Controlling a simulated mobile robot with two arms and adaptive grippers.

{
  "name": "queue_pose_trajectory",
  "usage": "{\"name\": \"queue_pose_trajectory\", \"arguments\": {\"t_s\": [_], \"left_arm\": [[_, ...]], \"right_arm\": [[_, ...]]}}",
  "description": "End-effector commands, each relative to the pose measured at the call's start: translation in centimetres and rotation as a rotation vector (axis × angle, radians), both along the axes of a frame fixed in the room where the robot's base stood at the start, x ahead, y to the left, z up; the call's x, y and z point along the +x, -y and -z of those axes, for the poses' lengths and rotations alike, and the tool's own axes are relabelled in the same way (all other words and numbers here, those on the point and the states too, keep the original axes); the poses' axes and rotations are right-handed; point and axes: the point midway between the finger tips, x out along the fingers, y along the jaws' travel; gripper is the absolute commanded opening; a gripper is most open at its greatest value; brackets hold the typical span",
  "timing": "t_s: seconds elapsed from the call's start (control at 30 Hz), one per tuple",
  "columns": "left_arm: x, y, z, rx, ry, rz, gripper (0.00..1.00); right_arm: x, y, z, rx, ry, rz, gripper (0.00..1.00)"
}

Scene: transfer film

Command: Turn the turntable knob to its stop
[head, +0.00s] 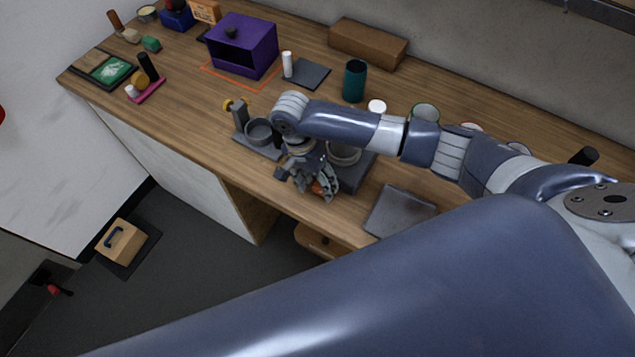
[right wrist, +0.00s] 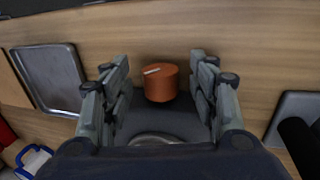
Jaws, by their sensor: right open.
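The turntable knob (right wrist: 160,83) is an orange-brown cylinder with a pale mark on its top, seen in the right wrist view. It stands at the edge of a dark base (right wrist: 185,118). My right gripper (right wrist: 160,75) is open, with one finger on each side of the knob and a visible gap on both sides. In the head view my right gripper (head: 318,190) is low over the front of the worktop, and a bit of the orange knob (head: 318,187) shows between its fingers. A round silvery turntable part (head: 343,154) shows partly behind my arm. My left gripper is not seen.
A metal tray (head: 400,212) lies right of the knob near the worktop's front edge. A grey stand with a dark round cup (head: 259,131) is just left. A teal cylinder (head: 354,80) and a purple box (head: 241,45) stand farther back.

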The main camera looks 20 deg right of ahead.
Motion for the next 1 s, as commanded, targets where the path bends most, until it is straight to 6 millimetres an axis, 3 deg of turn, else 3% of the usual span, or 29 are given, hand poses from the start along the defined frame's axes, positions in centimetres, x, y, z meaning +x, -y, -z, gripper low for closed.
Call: {"name": "queue_pose_trajectory", "arguments": {"t_s": [0.17,0.43,0.63,1.0], "left_arm": [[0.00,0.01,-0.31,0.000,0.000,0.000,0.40],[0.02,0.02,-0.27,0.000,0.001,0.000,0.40],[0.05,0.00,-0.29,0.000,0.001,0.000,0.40],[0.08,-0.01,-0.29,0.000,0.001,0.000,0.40]], "right_arm": [[-0.27,0.14,1.14,0.000,0.000,-0.001,0.54],[-0.27,0.15,1.28,0.001,0.001,-0.001,0.54],[-0.24,0.14,1.26,0.001,0.001,-0.001,0.10],[-0.37,0.24,1.26,0.028,0.035,-0.001,0.10]]}}
